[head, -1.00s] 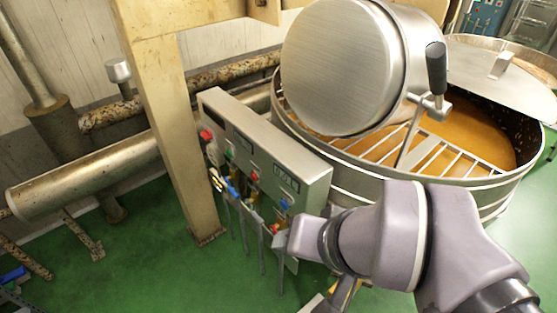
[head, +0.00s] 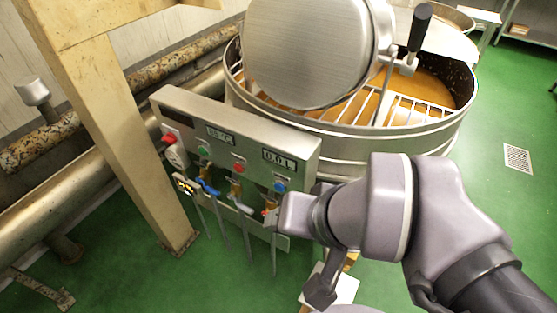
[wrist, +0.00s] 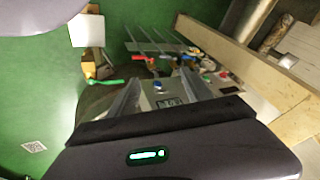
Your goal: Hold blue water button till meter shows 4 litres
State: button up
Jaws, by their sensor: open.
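The control panel (head: 235,140) stands in front of the kettle, with its face toward me. Its blue button (head: 280,187) is at the right end, below the meter (head: 279,160), which reads 0.0 L. In the wrist view, my gripper (wrist: 160,76) is open, with its two fingers apart. The blue button (wrist: 158,86) and the meter (wrist: 170,102) show between the fingers there. In the head view, my wrist is just right of and below the button, and the fingers cannot be made out clearly. I cannot see any contact with the button.
A red button (head: 239,168), a green button (head: 203,151) and a red stop knob (head: 169,138) are on the same panel. Tools with long handles hang below it. A beige post (head: 110,120) stands at left. The kettle (head: 330,145) is behind. Green floor is clear at right.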

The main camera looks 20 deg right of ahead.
grip_shut()
dwell(1.6)
